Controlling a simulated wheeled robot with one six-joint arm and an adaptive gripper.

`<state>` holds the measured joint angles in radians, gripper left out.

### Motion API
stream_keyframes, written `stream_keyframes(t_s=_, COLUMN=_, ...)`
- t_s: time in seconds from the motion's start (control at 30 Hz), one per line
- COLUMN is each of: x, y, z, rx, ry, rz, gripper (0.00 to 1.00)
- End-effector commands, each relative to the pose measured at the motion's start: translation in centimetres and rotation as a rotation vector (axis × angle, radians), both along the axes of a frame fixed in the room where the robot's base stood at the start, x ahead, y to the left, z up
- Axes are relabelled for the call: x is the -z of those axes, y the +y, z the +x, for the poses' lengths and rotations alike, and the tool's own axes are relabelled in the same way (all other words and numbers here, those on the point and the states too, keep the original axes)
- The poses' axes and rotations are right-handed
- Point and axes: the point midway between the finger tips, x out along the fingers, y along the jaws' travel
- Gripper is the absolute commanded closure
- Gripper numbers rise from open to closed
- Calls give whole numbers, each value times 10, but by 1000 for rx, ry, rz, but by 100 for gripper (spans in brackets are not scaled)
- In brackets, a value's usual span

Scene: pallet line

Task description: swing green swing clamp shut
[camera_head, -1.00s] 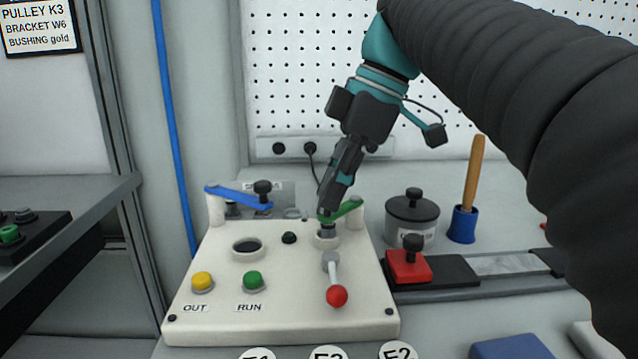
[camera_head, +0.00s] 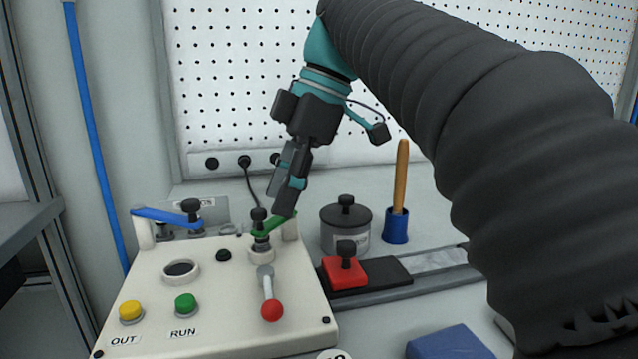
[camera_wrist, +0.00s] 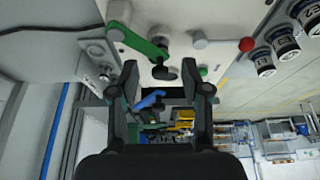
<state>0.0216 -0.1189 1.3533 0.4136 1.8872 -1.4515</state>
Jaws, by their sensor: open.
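The green swing clamp (camera_head: 271,227) is at the back right of the cream control box (camera_head: 235,321). Its arm reaches left from a pale post, and its black knob sits above a round pale seat. The same green arm (camera_wrist: 140,41) and the black knob also show in the wrist view, just beyond my fingers. My gripper (camera_head: 283,209) is open and empty, just above and right of the knob, close to the green arm. In the wrist view my fingers (camera_wrist: 160,92) are spread apart. I cannot tell whether a finger touches the arm.
A blue swing clamp (camera_head: 166,216) is at the box's back left. A red-knobbed lever (camera_head: 272,310), a yellow button (camera_head: 131,311) and a green button (camera_head: 186,303) are in front. A dark pot (camera_head: 346,229), a red clamp block (camera_head: 344,273) and a blue brush holder (camera_head: 396,227) stand to the right.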

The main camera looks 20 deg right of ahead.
Motion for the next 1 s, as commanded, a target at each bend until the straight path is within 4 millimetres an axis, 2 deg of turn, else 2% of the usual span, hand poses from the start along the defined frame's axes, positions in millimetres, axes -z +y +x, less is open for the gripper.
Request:
stream_keyframes(t_s=0.3, x=0, y=-54, z=0, rx=5, ry=0, rz=0, gripper=53)
stream_keyframes(t_s=0.5, x=0, y=-82, z=0, rx=4, ry=1, rz=0, gripper=53)
stream_keyframes(t_s=0.7, x=0, y=-97, z=-1, rx=1, ry=0, rz=0, gripper=53)
stream_keyframes(t_s=1.0, x=0, y=-100, z=-1, rx=0, ry=0, rz=0, gripper=53)
